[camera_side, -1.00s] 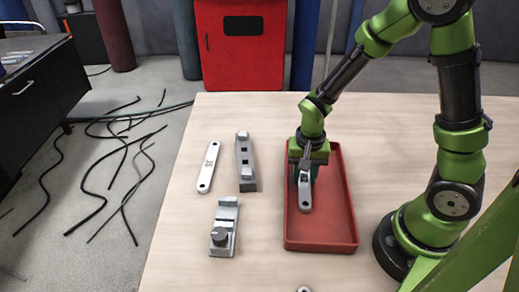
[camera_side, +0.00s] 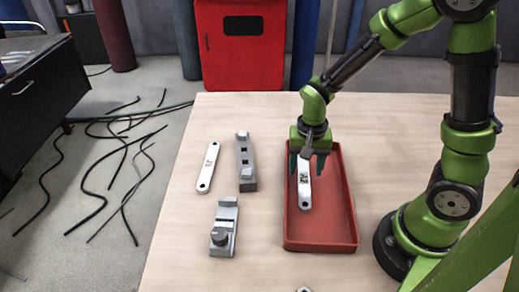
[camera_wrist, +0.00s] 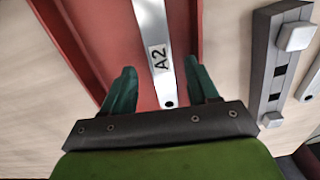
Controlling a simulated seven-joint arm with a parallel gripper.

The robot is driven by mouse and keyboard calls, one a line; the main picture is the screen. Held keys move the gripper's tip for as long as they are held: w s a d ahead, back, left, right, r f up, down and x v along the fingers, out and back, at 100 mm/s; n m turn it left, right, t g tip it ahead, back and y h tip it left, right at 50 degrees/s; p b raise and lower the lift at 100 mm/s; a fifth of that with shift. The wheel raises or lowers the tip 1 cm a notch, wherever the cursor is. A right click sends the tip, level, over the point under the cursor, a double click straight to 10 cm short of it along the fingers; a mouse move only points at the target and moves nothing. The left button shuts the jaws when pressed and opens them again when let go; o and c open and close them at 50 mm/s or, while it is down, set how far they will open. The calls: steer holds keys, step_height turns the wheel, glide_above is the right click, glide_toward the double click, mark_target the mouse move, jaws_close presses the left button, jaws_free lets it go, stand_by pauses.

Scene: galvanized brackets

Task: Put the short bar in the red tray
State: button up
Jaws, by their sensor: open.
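A flat silver bar (camera_side: 304,190) with a hole near its end lies in the red tray (camera_side: 340,238), toward the tray's left side. In the wrist view this bar (camera_wrist: 152,28) carries a label reading A2. My gripper (camera_side: 306,166) is open above the bar's far end. In the wrist view the bar lies between the green fingers (camera_wrist: 163,84), with a gap on each side. A similar light bar (camera_side: 208,168) lies on the table at the left. I cannot tell which of the two is shorter.
A grey block with square slots (camera_side: 246,163) stands between the left bar and the tray. A grey fixture with a dark knob (camera_side: 224,228) is in front of it. Part of another metal piece (camera_side: 304,289) shows at the bottom edge. The table's front left is clear.

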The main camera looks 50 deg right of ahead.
step_height(320, 180, up, 9)
step_height(320, 180, up, 11)
steer(key=n+t+y, duration=0.2)
steer(key=n+t, duration=0.4)
steer(key=t, duration=0.1)
glide_above(304, 179)
steer(key=s+a, duration=0.3)
steer(key=s, duration=0.3)
steer(key=shift+s+d+r, duration=0.15)
steer(key=shift+d, duration=0.1)
